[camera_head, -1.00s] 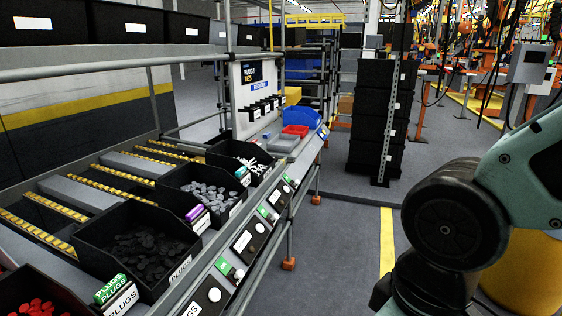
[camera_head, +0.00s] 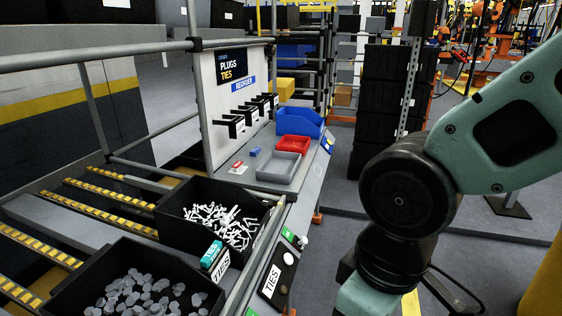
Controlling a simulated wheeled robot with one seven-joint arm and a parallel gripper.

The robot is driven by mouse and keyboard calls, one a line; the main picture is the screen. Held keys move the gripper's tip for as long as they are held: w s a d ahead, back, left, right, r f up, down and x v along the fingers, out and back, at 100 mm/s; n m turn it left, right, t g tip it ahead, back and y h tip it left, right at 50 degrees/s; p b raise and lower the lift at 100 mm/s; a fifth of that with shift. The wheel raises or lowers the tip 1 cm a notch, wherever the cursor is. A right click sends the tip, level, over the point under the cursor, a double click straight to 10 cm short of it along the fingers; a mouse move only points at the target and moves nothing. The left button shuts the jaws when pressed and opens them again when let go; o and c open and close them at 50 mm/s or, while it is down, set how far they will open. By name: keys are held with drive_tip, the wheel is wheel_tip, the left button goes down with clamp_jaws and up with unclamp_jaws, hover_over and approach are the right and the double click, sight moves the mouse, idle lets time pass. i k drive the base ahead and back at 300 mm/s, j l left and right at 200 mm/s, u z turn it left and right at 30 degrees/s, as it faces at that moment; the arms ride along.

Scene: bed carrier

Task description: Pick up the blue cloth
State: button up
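I cannot pick out a blue cloth for certain. A small blue item (camera_head: 254,151) lies on the grey shelf near the back board; it is too small to tell whether it is cloth. My arm links fill the right side of the view, but my gripper is out of view.
A blue bin (camera_head: 299,122), a red tray (camera_head: 292,144) and a grey tray (camera_head: 278,167) stand in a row on the shelf. A red-and-white item (camera_head: 238,168) lies left of them. A black bin of white ties (camera_head: 172,232) sits nearer. Black stacked crates (camera_head: 388,95) stand behind.

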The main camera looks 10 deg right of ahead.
sight(255, 152)
drive_tip(key=i+j+u, duration=0.15)
drive_tip(key=i, duration=0.3)
drive_tip(key=u, duration=3.3)
drive_tip(key=z, duration=3.25)
drive_tip(key=i+l+u, duration=0.35)
drive_tip(key=i+l, duration=0.25)
drive_tip(key=i+l+u, duration=0.2)
drive_tip(key=l, duration=0.25)
drive_tip(key=i+l+u, duration=0.15)
drive_tip(key=l, duration=0.3)
drive_tip(key=i, duration=0.1)
